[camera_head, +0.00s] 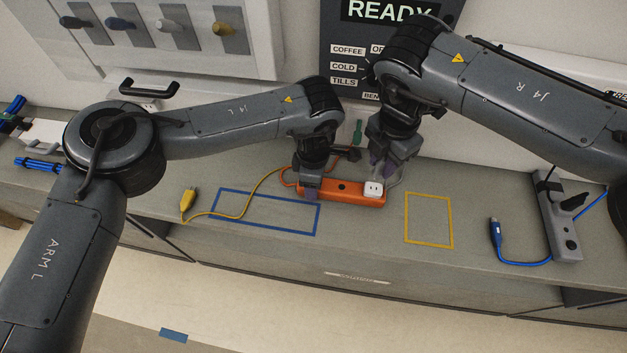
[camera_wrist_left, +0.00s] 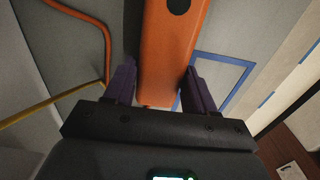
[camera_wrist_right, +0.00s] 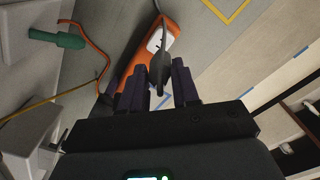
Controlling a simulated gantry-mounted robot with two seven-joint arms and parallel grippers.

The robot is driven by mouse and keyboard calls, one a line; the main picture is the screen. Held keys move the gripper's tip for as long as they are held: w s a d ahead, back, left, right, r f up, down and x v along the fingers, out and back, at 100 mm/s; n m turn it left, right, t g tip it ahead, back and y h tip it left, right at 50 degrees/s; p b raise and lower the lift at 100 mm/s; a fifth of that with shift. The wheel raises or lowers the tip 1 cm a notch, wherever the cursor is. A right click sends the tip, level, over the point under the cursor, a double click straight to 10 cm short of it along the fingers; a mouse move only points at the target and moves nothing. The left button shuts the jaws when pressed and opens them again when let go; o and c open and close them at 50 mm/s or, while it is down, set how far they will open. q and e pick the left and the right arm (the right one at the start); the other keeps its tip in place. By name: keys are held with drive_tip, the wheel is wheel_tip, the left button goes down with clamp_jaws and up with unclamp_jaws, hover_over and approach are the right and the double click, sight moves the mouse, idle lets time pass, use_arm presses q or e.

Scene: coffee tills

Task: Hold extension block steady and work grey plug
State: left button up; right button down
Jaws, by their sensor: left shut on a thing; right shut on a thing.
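The orange extension block (camera_head: 330,190) lies on the grey counter with a white socket (camera_head: 373,188) at its right end; the socket's slots show uncovered. My left gripper (camera_head: 311,190) is shut across the block's left end, and in the left wrist view its fingers (camera_wrist_left: 160,92) flank the orange body (camera_wrist_left: 168,50). My right gripper (camera_head: 386,172) is above the block's right end. In the right wrist view its fingers (camera_wrist_right: 155,90) are shut on the grey plug (camera_wrist_right: 158,70), whose grey cable passes before the white socket face (camera_wrist_right: 157,40). The plug's tip is hard to see.
A green plug (camera_head: 357,132) at the wall carries the block's orange cord. A yellow plug (camera_head: 188,202) with its cord lies left. Blue (camera_head: 265,231) and yellow (camera_head: 429,246) outlines mark the counter. A grey strip (camera_head: 557,215) and blue plug (camera_head: 495,230) are at right.

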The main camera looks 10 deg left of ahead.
idle(0.3)
drive_tip(key=d+r, duration=0.6)
idle(0.5)
use_arm(q)
drive_tip(key=o, duration=1.5)
drive_tip(key=shift+c, duration=0.2)
wheel_tip(320, 180, up, 12)
